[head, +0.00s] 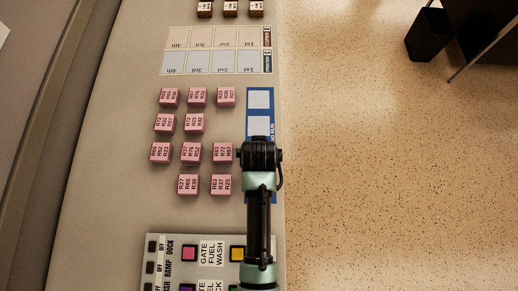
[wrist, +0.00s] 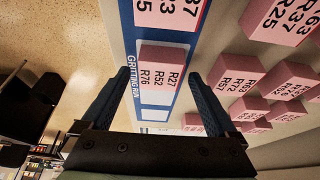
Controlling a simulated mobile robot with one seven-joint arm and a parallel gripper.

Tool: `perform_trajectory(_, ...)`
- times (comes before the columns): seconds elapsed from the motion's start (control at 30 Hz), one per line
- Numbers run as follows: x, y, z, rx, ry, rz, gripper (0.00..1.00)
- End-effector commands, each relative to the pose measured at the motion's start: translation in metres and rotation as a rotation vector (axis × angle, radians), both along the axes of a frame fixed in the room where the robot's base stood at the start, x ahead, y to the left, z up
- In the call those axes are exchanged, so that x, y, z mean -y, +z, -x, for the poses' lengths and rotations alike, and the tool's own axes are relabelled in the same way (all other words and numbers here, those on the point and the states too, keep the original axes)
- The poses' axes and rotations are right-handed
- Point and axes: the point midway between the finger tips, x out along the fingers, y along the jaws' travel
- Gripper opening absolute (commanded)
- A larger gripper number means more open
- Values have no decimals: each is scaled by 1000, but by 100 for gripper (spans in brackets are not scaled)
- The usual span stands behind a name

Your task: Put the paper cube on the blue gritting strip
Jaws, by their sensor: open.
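A pink paper cube (wrist: 160,69) labelled R27 R52 R76 stands on the blue gritting strip (wrist: 181,62), seen in the wrist view. My gripper (wrist: 159,74) is open, its two fingers on either side of this cube with a gap at the left. Another pink cube (wrist: 168,13), cut by the frame's top, also appears on the strip. In the head view the blue strip (head: 249,112) lies along the counter's right edge with two bare white squares at its far end. My gripper (head: 260,143) is over the strip and hides its middle and the cubes there.
Several pink cubes (head: 194,122) stand in rows left of the strip. A button panel (head: 190,240) is at the bottom. A black bin (head: 428,35) stands on the floor right.

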Motion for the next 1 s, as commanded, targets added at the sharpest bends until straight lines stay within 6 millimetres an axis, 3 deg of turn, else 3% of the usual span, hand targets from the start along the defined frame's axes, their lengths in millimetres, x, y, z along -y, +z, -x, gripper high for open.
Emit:
perform_trajectory(0.6,0,95,38,3,0,0,94)
perform_trajectory(0.9,0,111,46,0,0,0,94)
perform_trajectory(1.0,0,119,38,30,0,1,94)
